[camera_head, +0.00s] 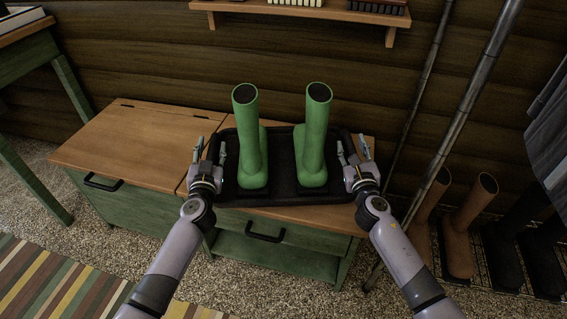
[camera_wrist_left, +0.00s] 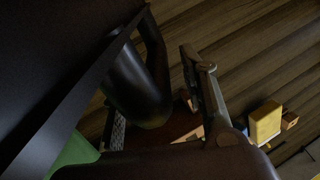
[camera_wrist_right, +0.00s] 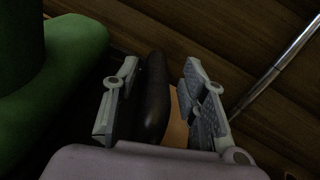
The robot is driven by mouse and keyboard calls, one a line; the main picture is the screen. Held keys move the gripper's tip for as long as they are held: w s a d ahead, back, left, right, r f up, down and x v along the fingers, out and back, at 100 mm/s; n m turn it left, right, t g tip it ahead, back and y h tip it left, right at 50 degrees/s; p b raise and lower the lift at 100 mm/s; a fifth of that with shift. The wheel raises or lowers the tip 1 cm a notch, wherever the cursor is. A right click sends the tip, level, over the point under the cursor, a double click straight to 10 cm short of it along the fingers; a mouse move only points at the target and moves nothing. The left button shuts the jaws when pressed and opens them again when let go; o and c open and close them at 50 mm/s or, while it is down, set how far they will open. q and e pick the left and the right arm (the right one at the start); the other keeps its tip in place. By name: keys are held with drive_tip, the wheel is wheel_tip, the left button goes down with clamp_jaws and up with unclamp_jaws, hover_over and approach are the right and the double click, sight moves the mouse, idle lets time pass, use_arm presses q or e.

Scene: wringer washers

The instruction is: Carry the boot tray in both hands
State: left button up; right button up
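The black boot tray (camera_head: 282,175) rests on the wooden bench top, with two upright green boots, the left one (camera_head: 250,140) and the right one (camera_head: 315,140), standing in it. My left gripper (camera_head: 210,152) is at the tray's left end, its fingers apart on either side of a dark handle (camera_wrist_left: 136,85). My right gripper (camera_head: 353,150) is at the right end. In the right wrist view its open fingers stand either side of the dark handle (camera_wrist_right: 153,100), with gaps showing. The left wrist view is dark, and contact there is hard to judge.
The green bench (camera_head: 140,140) has free wooden top to the left. A wall shelf (camera_head: 300,12) hangs above. Metal poles (camera_head: 450,110) lean at the right, near brown boots (camera_head: 465,225) and dark boots on a rack. A striped rug (camera_head: 60,285) lies front left.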

use_arm(q)
drive_tip(key=s, duration=1)
drive_tip(key=shift+s+d, duration=0.3)
drive_tip(key=shift+s, duration=0.2)
use_arm(e)
drive_tip(key=shift+s, duration=0.25)
drive_tip(key=s, duration=1.1)
drive_tip(key=shift+s+d, duration=0.3)
use_arm(q)
drive_tip(key=shift+o, duration=0.2)
drive_tip(key=o, duration=0.8)
drive_tip(key=shift+c, duration=0.2)
use_arm(e)
drive_tip(key=shift+r+p, duration=0.7)
use_arm(q)
drive_tip(key=s+p, duration=0.2)
drive_tip(key=s, duration=0.7)
drive_tip(key=shift+d, duration=0.25)
use_arm(e)
drive_tip(key=shift+r, duration=0.95)
